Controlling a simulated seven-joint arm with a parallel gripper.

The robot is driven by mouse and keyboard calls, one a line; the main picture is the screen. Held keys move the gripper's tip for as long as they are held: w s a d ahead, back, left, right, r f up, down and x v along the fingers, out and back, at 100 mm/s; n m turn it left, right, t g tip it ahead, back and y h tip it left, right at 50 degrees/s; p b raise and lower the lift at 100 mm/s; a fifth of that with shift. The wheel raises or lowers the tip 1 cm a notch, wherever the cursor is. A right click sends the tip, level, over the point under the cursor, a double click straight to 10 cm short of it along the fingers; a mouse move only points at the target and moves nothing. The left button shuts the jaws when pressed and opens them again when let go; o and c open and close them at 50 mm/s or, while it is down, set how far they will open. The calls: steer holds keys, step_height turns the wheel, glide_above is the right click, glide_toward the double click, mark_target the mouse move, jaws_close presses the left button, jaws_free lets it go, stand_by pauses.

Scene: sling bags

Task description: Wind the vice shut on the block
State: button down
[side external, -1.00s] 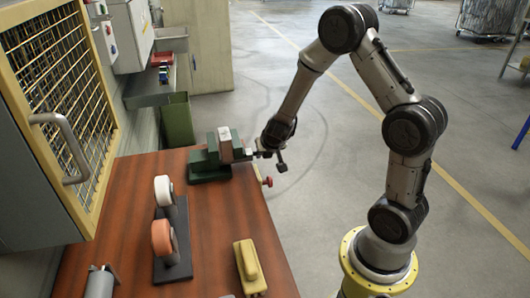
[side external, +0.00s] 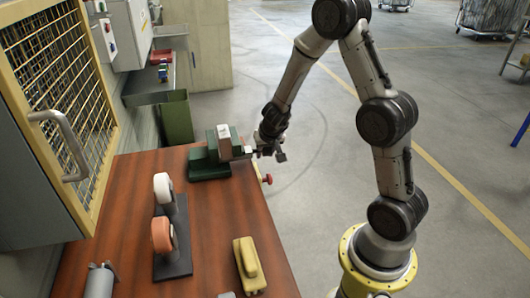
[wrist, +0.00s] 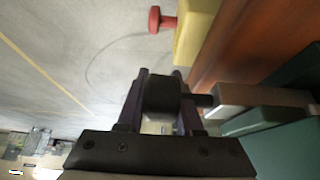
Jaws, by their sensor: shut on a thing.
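The green vice (side external: 205,165) stands at the far right corner of the wooden bench. A pale block (side external: 224,143) stands upright between its jaws; whether both jaws touch it, I cannot tell. The vice screw sticks out to the right, past the bench edge. My gripper (side external: 267,150) is at that end. In the wrist view my gripper (wrist: 162,105) is shut on the dark round vice handle (wrist: 162,96), one finger on each side. The screw (wrist: 203,100) runs from it to a grey bar (wrist: 255,96) beside the green body (wrist: 265,118).
A red knob on a yellow box (wrist: 195,35) sits at the bench edge near my gripper. A stand with white and orange rolls (side external: 172,235) and a yellow block (side external: 248,265) are on the bench. A cabinet (side external: 60,100) borders the left. Open floor lies right.

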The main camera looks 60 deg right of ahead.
steer(key=c, duration=0.6)
jaws_free()
steer(key=shift+o, duration=0.2)
steer(key=shift+r, duration=0.1)
steer(key=v, duration=1.3)
steer(key=shift+r, duration=0.3)
